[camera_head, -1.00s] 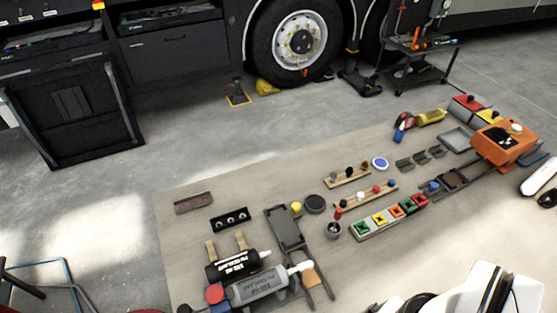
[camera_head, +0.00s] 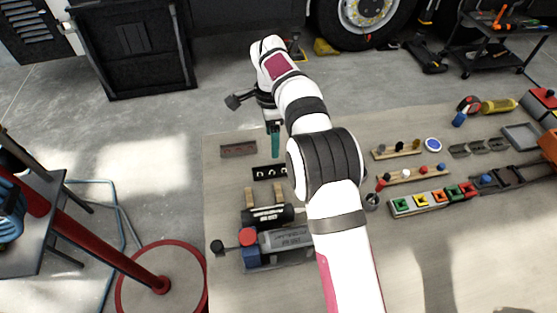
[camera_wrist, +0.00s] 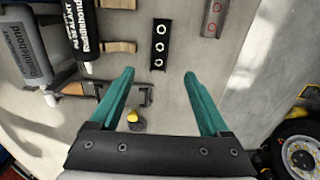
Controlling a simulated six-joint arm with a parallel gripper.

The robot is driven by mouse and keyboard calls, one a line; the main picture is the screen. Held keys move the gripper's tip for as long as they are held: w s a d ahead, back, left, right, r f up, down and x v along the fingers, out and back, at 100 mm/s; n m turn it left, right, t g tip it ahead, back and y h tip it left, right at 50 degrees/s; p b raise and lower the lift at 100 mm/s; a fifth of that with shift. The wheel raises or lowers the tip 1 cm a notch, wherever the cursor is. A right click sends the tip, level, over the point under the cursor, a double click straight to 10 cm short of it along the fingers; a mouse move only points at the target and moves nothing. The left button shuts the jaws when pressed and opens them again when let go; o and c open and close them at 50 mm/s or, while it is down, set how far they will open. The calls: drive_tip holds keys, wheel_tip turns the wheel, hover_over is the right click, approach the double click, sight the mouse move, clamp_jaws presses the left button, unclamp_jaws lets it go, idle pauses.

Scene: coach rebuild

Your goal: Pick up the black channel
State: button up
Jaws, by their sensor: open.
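The black channel (camera_head: 270,172), a short dark bar with three pale rings along it, lies flat on the mat. In the wrist view the black channel (camera_wrist: 160,43) lies beyond the fingertips, roughly centred between them and lengthwise away from the hand. My gripper (camera_head: 275,152) is above the mat by the channel, and its arm hides part of the table to the right. In the wrist view my gripper (camera_wrist: 158,74) has two teal fingers wide apart with nothing between them. The gap between fingers and channel is hard to judge.
A grey-brown channel (camera_head: 238,149) with reddish rings lies behind the black one. Sealant cartridges (camera_head: 284,239) on wooden supports (camera_head: 249,196) lie in front. Bare mat (camera_head: 222,175) shows to the left. Coloured blocks (camera_head: 423,199) and peg strips are right of my arm.

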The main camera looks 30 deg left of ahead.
sight(275, 172)
wheel_tip(275, 172, down, 12)
drive_tip(key=shift+w+d+f, duration=0.15)
drive_tip(key=shift+f, duration=0.05)
clamp_jaws()
